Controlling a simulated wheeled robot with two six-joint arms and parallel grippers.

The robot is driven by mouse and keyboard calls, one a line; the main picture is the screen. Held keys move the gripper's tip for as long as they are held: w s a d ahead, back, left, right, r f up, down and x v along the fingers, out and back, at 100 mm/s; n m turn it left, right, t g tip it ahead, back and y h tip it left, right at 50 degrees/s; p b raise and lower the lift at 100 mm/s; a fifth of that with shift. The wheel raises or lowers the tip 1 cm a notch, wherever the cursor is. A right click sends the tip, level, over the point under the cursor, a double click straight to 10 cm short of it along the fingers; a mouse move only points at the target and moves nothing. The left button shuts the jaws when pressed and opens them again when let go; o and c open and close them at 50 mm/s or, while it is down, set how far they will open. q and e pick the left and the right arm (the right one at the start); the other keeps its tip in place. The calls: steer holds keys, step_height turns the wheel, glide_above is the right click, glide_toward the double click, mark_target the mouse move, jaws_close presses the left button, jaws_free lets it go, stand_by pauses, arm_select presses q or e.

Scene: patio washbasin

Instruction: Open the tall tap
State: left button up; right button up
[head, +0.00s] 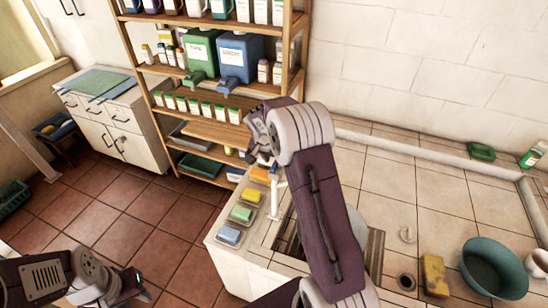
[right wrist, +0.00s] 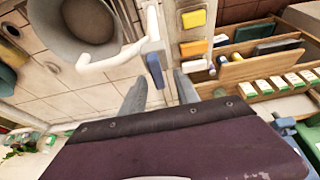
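The tall tap (right wrist: 152,28) is white, with a long curved spout and a blue lever (right wrist: 155,70) at its top end in the right wrist view. Its white post also shows in the head view (head: 276,198), partly hidden by my right arm. My right gripper (right wrist: 162,77) is open. Its two grey fingers point at the tap, and the lever appears between their tips; I cannot tell whether they touch it. In the head view my right gripper (head: 264,152) is above the tap. My left gripper (head: 136,286) is low at the left, far from the tap; its fingers are unclear.
A grey basin (right wrist: 70,40) lies under the spout. Sponges on dishes (head: 229,236) line the counter's left edge. A wooden shelf (head: 215,131) with bottles and jugs stands behind. A teal bowl (head: 485,275) and a yellow sponge (head: 434,277) are at the right.

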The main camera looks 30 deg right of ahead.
steer(key=shift+s+d+f, duration=0.2)
steer(key=shift+s+f, duration=0.1)
steer(key=shift+f, duration=0.2)
steer(key=shift+w+f, duration=0.15)
steer(key=shift+w, duration=0.1)
steer(key=shift+c, duration=0.4)
steer(key=shift+w, duration=0.1)
steer(key=c, duration=0.5)
steer(key=shift+d, duration=0.1)
jaws_close()
arm_select(q)
steer(key=shift+s+r, duration=0.25)
steer(key=shift+r, duration=0.15)
